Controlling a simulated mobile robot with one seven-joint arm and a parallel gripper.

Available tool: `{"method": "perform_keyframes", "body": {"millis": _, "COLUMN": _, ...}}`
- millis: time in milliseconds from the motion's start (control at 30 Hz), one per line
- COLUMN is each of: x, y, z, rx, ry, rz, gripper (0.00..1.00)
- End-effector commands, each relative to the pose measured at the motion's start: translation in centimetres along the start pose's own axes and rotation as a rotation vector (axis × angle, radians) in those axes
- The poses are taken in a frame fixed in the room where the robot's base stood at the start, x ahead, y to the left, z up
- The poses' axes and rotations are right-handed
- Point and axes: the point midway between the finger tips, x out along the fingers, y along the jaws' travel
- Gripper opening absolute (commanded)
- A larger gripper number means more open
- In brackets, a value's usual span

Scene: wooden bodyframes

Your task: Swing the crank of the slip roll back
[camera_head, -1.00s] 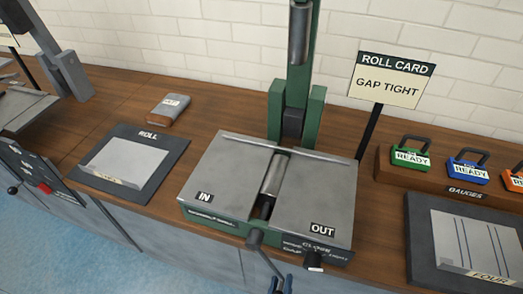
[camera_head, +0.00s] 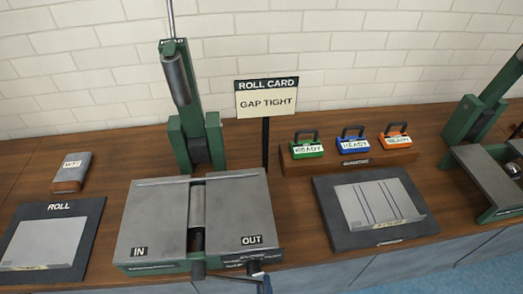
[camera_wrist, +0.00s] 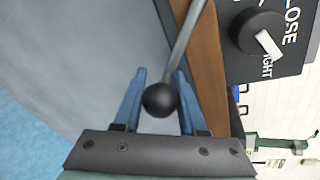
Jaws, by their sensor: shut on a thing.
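The slip roll (camera_head: 152,217) stands on the bench, with grey plates marked IN and OUT and a roller (camera_head: 197,207) between them. Its crank hub (camera_head: 198,270) is at the front, and the crank arm (camera_head: 230,276) reaches to the right, nearly level in the picture. In the wrist view, the crank rod (camera_wrist: 188,42) ends in a black ball knob (camera_wrist: 158,100). My gripper (camera_wrist: 160,84) is shut on this knob, with a blue finger on each side. In the head view, only a bit of my gripper (camera_head: 265,285) shows at the bottom edge.
A black dial (camera_wrist: 262,34) beside CLOSE and TIGHT lettering sits near the crank. The roll card (camera_head: 266,99) reads GAP TIGHT. Padlock-shaped gauges (camera_head: 352,145) marked READY stand behind a dark board (camera_head: 330,206) with a metal sheet. Open floor lies before the bench.

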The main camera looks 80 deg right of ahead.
Motion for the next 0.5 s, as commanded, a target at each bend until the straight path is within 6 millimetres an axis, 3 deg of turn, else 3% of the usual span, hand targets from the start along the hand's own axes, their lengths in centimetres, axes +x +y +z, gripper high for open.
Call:
{"method": "perform_keyframes", "body": {"millis": 267, "x": 0.06, "y": -0.46, "z": -0.16, "rx": -0.002, "ry": 0.004, "rz": -0.014, "gripper": 0.0}}
{"method": "perform_keyframes", "body": {"millis": 300, "x": 0.07, "y": -0.47, "z": -0.15, "rx": -0.002, "ry": 0.004, "rz": -0.014, "gripper": 0.44}}
{"method": "perform_keyframes", "body": {"millis": 433, "x": 0.06, "y": -0.43, "z": -0.13, "rx": -0.001, "ry": 0.003, "rz": -0.012, "gripper": 0.68}}
{"method": "perform_keyframes", "body": {"millis": 500, "x": 0.06, "y": -0.41, "z": -0.1, "rx": -0.001, "ry": 0.003, "rz": -0.012, "gripper": 0.7}}
